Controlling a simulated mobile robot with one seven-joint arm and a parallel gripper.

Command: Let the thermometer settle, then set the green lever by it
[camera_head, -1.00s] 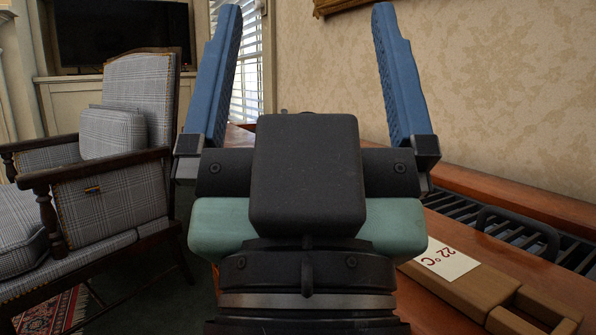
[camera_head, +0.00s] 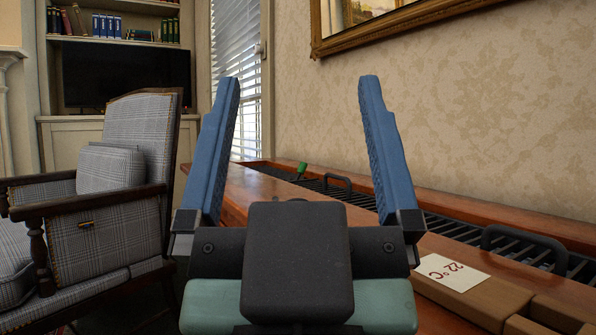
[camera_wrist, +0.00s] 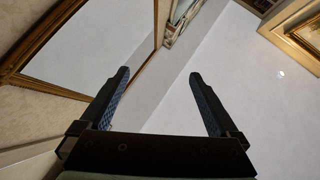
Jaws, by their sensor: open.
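The green lever (camera_head: 301,168) shows small in the head view, at the far end of a dark slatted grille (camera_head: 350,196) set in a wooden top. Its exact setting is too small to tell. I see no thermometer in either view. A white card reading "22 °C" in red (camera_head: 452,272) lies on a brown wooden piece at the right. My gripper (camera_head: 299,88) is open and empty, with its blue fingers pointing up. The lever appears between the fingers in the picture, well beyond them. The wrist view shows the open gripper (camera_wrist: 160,78) against ceiling and walls.
A checked armchair (camera_head: 130,150) stands at the left. Dark handles (camera_head: 337,182) rise from the grille. Wooden pieces (camera_head: 470,300) lie at the right front. Behind are a patterned wall with a gilt-framed picture (camera_head: 420,30), a window with blinds (camera_head: 238,60) and a television (camera_head: 125,77).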

